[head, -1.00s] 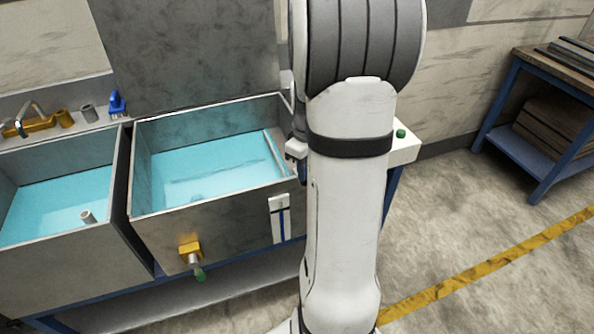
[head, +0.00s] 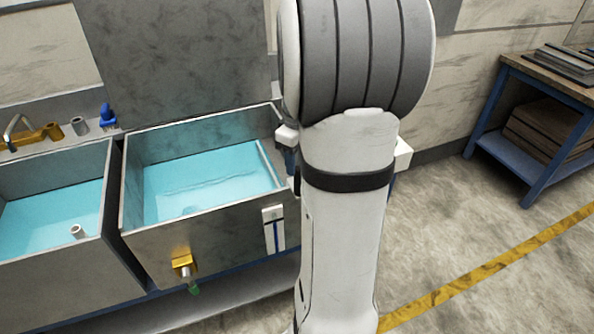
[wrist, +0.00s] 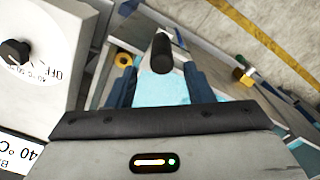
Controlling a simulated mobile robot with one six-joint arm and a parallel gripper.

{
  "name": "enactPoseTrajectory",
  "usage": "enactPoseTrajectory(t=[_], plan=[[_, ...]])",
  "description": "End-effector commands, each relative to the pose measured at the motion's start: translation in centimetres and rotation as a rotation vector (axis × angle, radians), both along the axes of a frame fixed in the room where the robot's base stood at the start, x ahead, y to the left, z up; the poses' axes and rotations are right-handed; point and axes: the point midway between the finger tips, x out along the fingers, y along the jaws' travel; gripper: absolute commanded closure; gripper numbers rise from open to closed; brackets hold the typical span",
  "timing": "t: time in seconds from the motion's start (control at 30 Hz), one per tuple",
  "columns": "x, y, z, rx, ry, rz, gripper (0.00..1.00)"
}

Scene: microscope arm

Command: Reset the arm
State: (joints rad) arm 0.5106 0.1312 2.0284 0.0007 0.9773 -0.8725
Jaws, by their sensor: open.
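My arm stands upright in the middle of the head view and hides part of the right basin. My gripper (wrist: 160,88) is in the wrist view, its two blue fingers apart. A dark cylinder (wrist: 162,54) appears between the fingers; I cannot tell whether it is touched or what it belongs to. A white box with a black knob (wrist: 14,52) marked OFF and 40 °C is close on the left of the wrist view. In the head view my gripper is hidden or too small to tell.
Two metal basins with blue water stand left, the right basin (head: 150,238) having a yellow valve (head: 182,262). Brass taps (head: 38,135) and a blue item (head: 107,116) are behind. A blue-framed shelf (head: 530,160) stands right. The floor (head: 450,230) with a yellow line is clear.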

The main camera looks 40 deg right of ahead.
Motion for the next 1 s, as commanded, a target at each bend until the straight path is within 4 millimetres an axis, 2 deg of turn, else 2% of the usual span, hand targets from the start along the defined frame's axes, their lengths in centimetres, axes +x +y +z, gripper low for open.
enactPoseTrajectory(t=[0.1, 0.2, 0.77, 0.87, 0.97, 1.0], plan=[[0.1, 0.0, 1.4, -0.001, -0.001, 0.0, 0.53], [0.1, 0.0, 1.9, -0.001, -0.001, 0.0, 0.53], [0.1, 0.2, 2.1, -0.001, -0.001, -0.001, 0.53], [-0.2, 1.6, 2.6, -0.007, -0.013, -0.014, 0.53], [-1.1, 4.8, 3.5, -0.017, -0.041, -0.051, 0.53], [-1.7, 6.5, 3.9, -0.02, -0.058, -0.071, 0.53]])
